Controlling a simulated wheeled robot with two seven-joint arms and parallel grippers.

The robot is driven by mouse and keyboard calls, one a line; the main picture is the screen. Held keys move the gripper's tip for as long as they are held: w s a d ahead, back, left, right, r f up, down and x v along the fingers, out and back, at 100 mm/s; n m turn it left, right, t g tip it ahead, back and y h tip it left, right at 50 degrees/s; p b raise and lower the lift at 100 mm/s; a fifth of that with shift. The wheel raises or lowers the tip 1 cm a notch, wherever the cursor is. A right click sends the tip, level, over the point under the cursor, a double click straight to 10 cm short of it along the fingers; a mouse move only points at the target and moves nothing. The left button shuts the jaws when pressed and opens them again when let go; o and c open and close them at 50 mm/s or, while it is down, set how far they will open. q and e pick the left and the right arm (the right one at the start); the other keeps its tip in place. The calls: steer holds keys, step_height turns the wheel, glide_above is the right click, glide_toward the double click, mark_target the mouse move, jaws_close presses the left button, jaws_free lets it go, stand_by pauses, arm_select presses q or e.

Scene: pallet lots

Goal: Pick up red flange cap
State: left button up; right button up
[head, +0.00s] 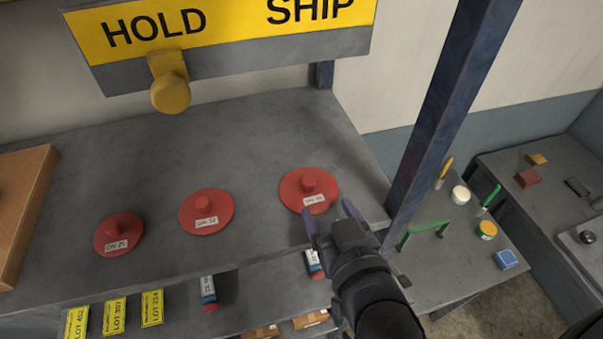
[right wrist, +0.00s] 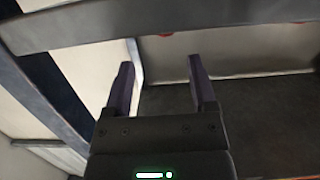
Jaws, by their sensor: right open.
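Three red flange caps with white labels lie in a row on the grey shelf (head: 150,165): a small one (head: 118,228) at left, a middle one (head: 200,203) and the largest one (head: 309,184) at right. My right gripper (head: 330,213) is open and empty, with its fingers at the front right side of the largest cap. I cannot tell whether a finger touches it. In the right wrist view the gripper (right wrist: 160,64) shows two spread dark fingers with nothing between them. My left gripper is not in view.
A blue post (head: 440,115) stands right of the shelf. A yellow HOLD/SHIP sign (head: 235,22) with a yellow knob (head: 170,95) hangs above. A brown board (head: 25,210) is at left. Yellow lot tags (head: 114,316) and labelled tubes (head: 208,291) are below the front edge.

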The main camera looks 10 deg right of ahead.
mark_target(311, 188)
steer(key=w, duration=0.2)
steer(key=w+f+p, duration=0.1)
steer(key=w, duration=0.2)
steer(key=w+a+f+p, duration=0.1)
steer(key=w, duration=0.2)
jaws_close()
